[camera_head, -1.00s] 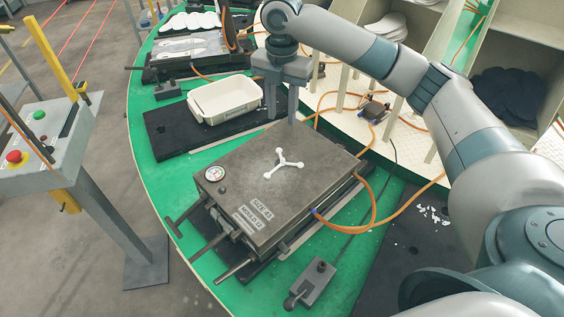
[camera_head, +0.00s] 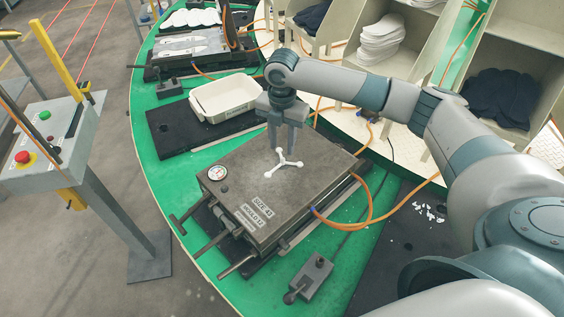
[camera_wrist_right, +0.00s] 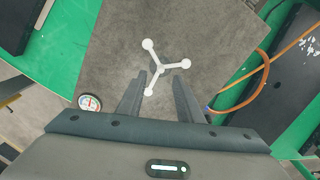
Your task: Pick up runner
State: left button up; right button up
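The runner (camera_head: 286,163) is a white three-armed piece with round ends, lying flat on top of the grey metal mould box (camera_head: 240,170). It also shows in the right wrist view (camera_wrist_right: 158,68), between and just beyond the fingertips. My right gripper (camera_head: 286,148) points down over the box at the runner's far side. In the right wrist view its two fingers (camera_wrist_right: 156,80) are spread apart with nothing held between them. Whether the fingertips touch the box cannot be told. My left gripper is not in view.
A white tray (camera_head: 225,97) stands on a black plate behind the box. Orange hoses (camera_head: 372,205) loop at the box's right. A small lever unit (camera_head: 309,277) sits in front. A control panel (camera_head: 45,140) stands at the left, off the green table.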

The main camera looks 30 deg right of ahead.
aim_at(283, 159)
jog(key=shift+f+p, duration=0.6)
jog(key=shift+p, duration=0.2)
notch_tip(283, 159, down, 3)
jog(key=shift+s+p, duration=0.1)
jog(key=shift+p, duration=0.65)
jog(key=shift+f, duration=0.5)
grip_shut()
